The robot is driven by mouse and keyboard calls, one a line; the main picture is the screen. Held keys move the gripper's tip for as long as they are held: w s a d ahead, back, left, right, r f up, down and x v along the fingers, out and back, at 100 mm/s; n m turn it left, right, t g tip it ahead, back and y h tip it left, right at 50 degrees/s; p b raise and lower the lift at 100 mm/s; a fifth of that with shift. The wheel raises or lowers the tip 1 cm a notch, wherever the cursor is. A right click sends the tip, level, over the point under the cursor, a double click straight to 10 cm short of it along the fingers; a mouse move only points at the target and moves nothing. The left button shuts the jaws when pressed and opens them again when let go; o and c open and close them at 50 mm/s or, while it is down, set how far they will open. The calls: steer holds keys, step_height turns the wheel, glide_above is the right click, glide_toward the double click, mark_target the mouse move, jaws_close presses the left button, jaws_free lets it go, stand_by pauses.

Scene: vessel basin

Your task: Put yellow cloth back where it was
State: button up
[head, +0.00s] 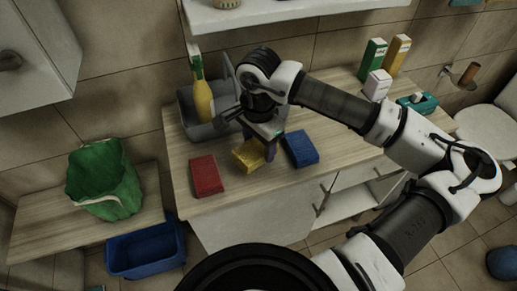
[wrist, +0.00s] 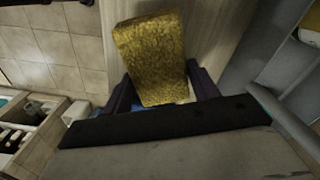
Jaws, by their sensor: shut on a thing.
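The yellow cloth (head: 248,156) is a block-like, rough yellow piece above the wooden counter (head: 226,199). My gripper (head: 268,155) is shut on it, with the fingers pointing down. In the wrist view the cloth (wrist: 153,55) sits between the two dark fingers (wrist: 160,98) and sticks out beyond them. I cannot tell whether its underside touches the counter. A red cloth (head: 206,176) lies to its left and a blue cloth (head: 300,149) to its right, both on the counter.
A grey basin (head: 190,110) with a yellow bottle (head: 203,99) is behind my gripper. Cartons (head: 373,60) and a teal box (head: 417,103) stand at the back right. A green bag (head: 105,180) is on a lower bench at left, with a blue bin (head: 146,252) below.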

mark_target(259, 145)
steer(key=shift+f, duration=1.7)
steer(key=shift+f, duration=0.2)
steer(key=o, duration=0.9)
steer(key=shift+o, duration=0.2)
steer(key=shift+r, duration=0.1)
step_height(259, 145, up, 12)
steer(key=shift+r+b, duration=0.15)
steer(key=shift+b, duration=0.65)
